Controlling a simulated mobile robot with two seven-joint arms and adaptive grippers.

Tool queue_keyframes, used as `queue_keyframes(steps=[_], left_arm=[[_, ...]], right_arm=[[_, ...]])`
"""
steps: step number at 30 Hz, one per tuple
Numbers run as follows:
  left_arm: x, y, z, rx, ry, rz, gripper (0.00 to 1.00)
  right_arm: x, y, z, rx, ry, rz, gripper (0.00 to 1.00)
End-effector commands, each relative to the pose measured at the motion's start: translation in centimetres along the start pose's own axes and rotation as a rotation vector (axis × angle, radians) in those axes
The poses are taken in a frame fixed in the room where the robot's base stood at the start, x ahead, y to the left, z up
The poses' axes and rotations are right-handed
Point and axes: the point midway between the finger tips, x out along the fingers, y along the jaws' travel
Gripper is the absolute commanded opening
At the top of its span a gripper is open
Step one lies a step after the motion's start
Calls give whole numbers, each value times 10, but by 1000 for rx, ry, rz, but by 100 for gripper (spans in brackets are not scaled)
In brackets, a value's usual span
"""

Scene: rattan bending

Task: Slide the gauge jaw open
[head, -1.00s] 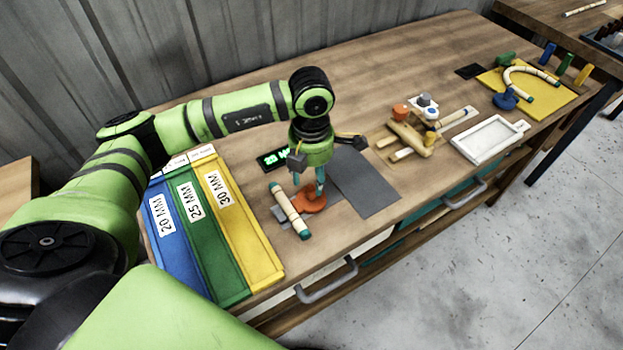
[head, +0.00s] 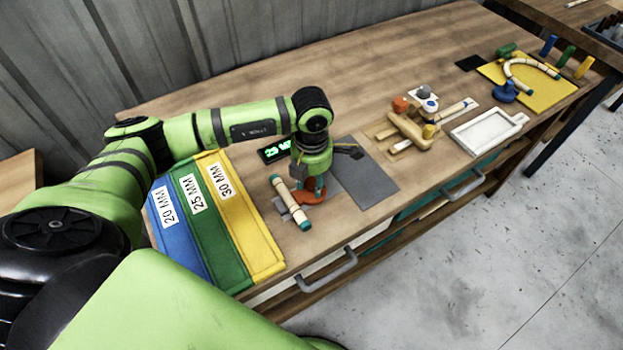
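The gauge lies near the table's front edge, with an orange jaw (head: 313,197) and a grey part (head: 284,213) on its left. A pale rattan piece with teal ends (head: 290,202) lies at a slant over the grey part, left of the orange jaw. A lit green display (head: 275,151) stands behind; its digits are partly hidden by my arm. My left gripper (head: 315,187) points down with its fingertips at the orange jaw. The wrist hides most of the fingers, so their opening and any grip are unclear. My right gripper is out of view.
Blue (head: 184,240), green (head: 211,232) and yellow (head: 241,223) size-labelled trays stand to the left. A dark grey mat (head: 366,184) lies right of the gauge. Further right are a wooden fixture (head: 408,129), a white tray (head: 487,133) and a yellow board (head: 546,92).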

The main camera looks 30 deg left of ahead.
Motion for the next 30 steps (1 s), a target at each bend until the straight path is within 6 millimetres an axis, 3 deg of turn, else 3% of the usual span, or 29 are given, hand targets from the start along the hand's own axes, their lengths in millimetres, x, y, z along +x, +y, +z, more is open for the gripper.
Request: queue_keyframes(steps=[9, 13, 24, 30], left_arm=[[-1, 0, 0, -1, 0, 0, 48], [-10, 1, 1, -2, -2, 1, 48], [-84, 1, 1, 0, -4, 3, 48], [-112, 0, 0, -1, -1, 1, 48]], right_arm=[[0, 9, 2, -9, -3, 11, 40], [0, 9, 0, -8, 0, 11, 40], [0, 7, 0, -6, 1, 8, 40], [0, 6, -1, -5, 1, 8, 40]])
